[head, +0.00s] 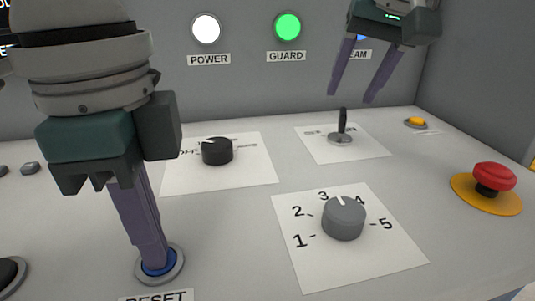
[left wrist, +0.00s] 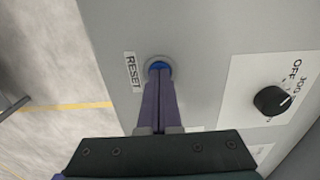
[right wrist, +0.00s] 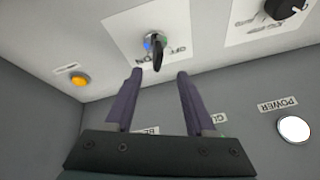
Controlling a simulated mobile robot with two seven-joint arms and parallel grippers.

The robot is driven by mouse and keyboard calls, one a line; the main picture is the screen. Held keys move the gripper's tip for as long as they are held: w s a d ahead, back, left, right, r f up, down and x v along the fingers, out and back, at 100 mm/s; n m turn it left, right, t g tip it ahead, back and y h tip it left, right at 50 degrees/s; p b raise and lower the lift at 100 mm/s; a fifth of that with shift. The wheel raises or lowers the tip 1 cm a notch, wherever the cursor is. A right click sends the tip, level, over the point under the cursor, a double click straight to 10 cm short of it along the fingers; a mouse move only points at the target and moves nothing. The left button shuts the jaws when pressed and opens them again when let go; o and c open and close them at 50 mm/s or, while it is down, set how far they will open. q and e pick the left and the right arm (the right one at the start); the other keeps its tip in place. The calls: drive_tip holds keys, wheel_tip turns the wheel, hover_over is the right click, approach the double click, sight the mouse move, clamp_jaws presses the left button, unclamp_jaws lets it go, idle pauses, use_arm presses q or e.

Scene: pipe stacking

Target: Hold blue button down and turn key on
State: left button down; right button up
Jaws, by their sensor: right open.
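The blue button (head: 172,266), labelled RESET, sits in a grey ring at the front left of the panel; it also shows in the left wrist view (left wrist: 158,65). My left gripper (head: 154,266) is shut with nothing between its fingers, tips down on the button and partly covering it. How far the button is pressed I cannot tell. The black key (head: 342,122) stands upright in its round lock on a white plate; it also shows in the right wrist view (right wrist: 158,54). My right gripper (head: 351,98) is open above and behind the key, apart from it.
A black selector knob (head: 217,152) and a grey numbered dial (head: 343,220) stand on the panel. A red emergency button (head: 492,178) is at the right, a yellow button (head: 416,121) at the back right. The POWER lamp (head: 206,28) is white, the GUARD lamp (head: 287,26) green.

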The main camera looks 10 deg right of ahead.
sight(341, 110)
drive_tip(key=shift+x, duration=2.6)
drive_tip(key=shift+s, duration=0.1)
clamp_jaws()
drive_tip(key=shift+a+r, duration=0.1)
